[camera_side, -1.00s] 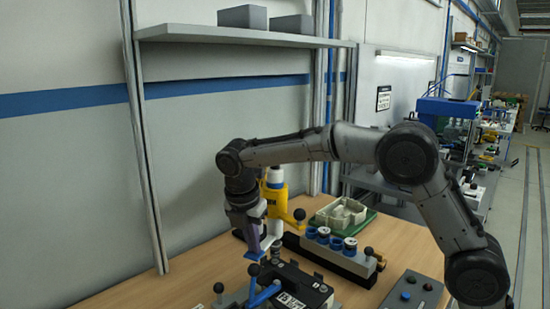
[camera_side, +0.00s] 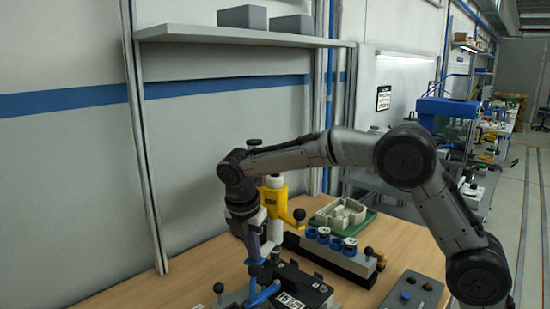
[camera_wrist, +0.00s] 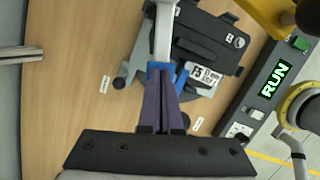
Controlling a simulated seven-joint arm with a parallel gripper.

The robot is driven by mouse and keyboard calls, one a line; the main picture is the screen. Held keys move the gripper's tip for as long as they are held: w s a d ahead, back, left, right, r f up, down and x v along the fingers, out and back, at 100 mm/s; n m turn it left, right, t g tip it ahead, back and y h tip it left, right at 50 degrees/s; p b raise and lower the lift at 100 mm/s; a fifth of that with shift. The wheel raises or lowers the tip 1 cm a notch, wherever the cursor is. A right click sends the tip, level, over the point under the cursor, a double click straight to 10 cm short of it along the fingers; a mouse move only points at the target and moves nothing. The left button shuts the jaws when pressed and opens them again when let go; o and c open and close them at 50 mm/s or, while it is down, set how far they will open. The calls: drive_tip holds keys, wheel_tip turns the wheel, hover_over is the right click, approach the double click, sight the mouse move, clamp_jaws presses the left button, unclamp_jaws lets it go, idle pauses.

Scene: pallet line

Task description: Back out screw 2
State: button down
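My gripper (camera_side: 256,260) points down over the left part of a dark fixture box (camera_side: 303,283). The fixture box also shows in the wrist view (camera_wrist: 208,40), with a white number label (camera_wrist: 203,75). I cannot make out screw 2.
A rail with blue and white round parts (camera_side: 335,258) stands behind the fixture. A button box (camera_side: 412,294) is at the right. Bare wood (camera_side: 150,290) lies at the left.

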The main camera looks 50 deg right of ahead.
drive_tip(key=shift+r, duration=0.45)
idle(2.6)
drive_tip(key=d+v, duration=0.2)
drive_tip(key=v, duration=0.7)
drive_tip(key=shift+w+r, duration=0.3)
drive_tip(key=shift+w, duration=0.1)
idle(0.3)
idle(0.4)
